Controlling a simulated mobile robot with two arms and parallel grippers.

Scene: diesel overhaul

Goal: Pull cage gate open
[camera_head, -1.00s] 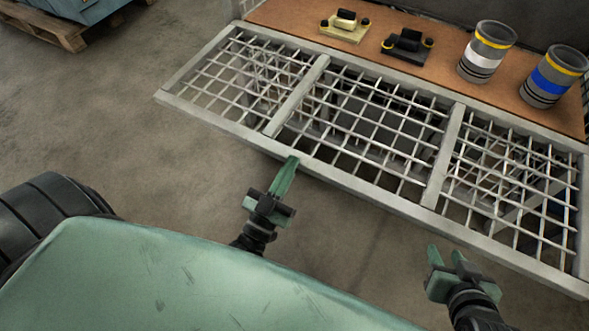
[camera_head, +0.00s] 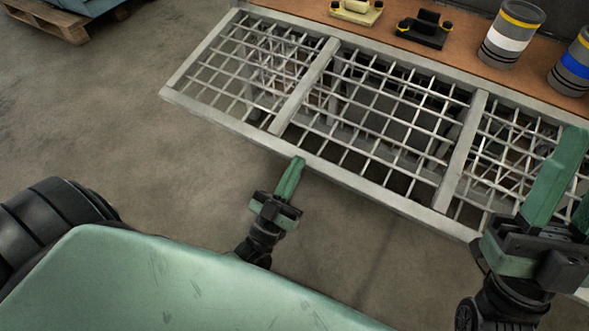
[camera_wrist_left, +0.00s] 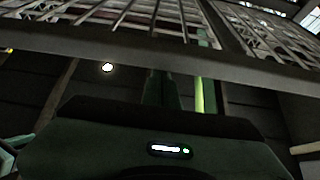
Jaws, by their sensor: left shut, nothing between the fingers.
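The cage gate (camera_head: 306,90) is a grey metal frame with wire mesh in panels, below the brown bench top. It looks closed, in line with the cage front. My left gripper (camera_head: 298,160) is shut and empty, with its green fingertips at the lower rail (camera_head: 345,175) of the gate. In the left wrist view the rail (camera_wrist_left: 150,50) crosses in front of the upper part of the fingers; whether they touch it I cannot tell. My right gripper (camera_head: 572,170) is raised at the right, fingers apart, in front of the right mesh panel.
On the brown bench top (camera_head: 460,50) stand a cream part (camera_head: 356,11), a black part (camera_head: 424,30), a white-banded cylinder (camera_head: 512,35) and a blue-banded cylinder (camera_head: 575,65). A wooden pallet (camera_head: 50,20) lies at the far left. The floor (camera_head: 110,130) left of the cage is clear.

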